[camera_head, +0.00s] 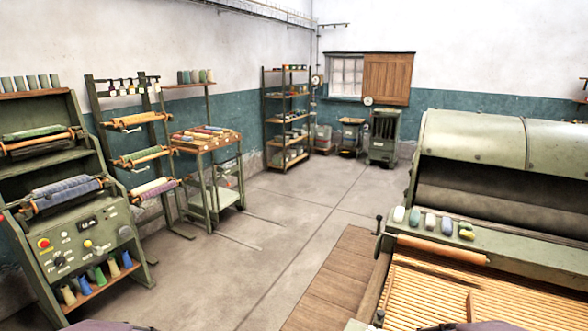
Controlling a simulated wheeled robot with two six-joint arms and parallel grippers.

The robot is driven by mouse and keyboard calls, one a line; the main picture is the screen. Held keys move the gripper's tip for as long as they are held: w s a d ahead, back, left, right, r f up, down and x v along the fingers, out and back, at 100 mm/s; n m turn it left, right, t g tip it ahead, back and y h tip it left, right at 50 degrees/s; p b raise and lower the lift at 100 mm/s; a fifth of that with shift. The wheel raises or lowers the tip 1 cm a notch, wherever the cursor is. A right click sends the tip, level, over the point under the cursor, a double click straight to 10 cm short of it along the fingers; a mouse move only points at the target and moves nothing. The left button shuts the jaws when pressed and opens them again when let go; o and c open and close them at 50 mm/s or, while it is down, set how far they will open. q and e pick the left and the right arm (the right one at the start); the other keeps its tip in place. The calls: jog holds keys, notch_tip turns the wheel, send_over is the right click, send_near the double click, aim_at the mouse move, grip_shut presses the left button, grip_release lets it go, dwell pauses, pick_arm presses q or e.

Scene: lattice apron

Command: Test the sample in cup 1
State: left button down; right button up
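I cannot make out any cup marked 1 in the head view. A green machine (88,238) at the left has a control panel with a small display (88,224), a red button (43,243) and knobs. Several small bottle-like items (125,87) hang on a rack behind it, too small to identify. Neither gripper shows. Dark rounded shapes at the bottom edge look like parts of my own body.
Shelves (287,125) and a green cabinet (384,138) stand at the back. A large green machine (480,150) with a slatted wooden bed fills the right. The concrete floor (285,215) between is clear.

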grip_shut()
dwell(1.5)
